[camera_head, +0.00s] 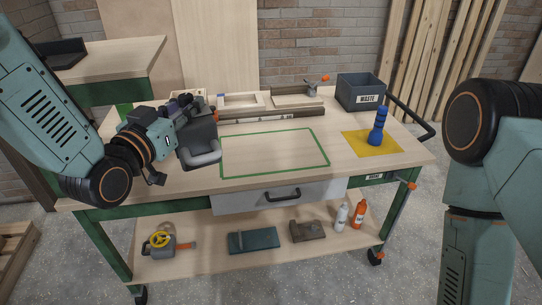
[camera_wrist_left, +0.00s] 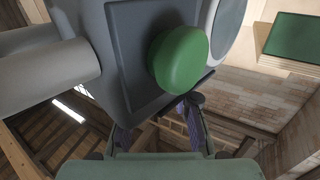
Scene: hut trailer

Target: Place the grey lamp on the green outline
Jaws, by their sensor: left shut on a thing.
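The grey lamp (camera_head: 197,138) is a dark grey block with a light grey handle, at the left end of the workbench top in the head view. My left gripper (camera_head: 180,108) is shut on it, coming from the left. The lamp is beside the left edge of the green outline (camera_head: 273,131); I cannot tell whether it touches the bench. In the left wrist view the lamp (camera_wrist_left: 128,60) fills the upper middle, with a round green button, and my left gripper's fingers (camera_wrist_left: 158,122) are below it. My right gripper is out of view; only my right arm shows.
The inside of the outline is bare wood. Behind it lie wooden pieces and a clamp (camera_head: 310,88). A dark waste bin (camera_head: 360,93) stands at the back right. A blue bottle-shaped thing (camera_head: 377,128) stands on a yellow mat (camera_head: 358,147). A drawer (camera_head: 240,199) is below the front edge.

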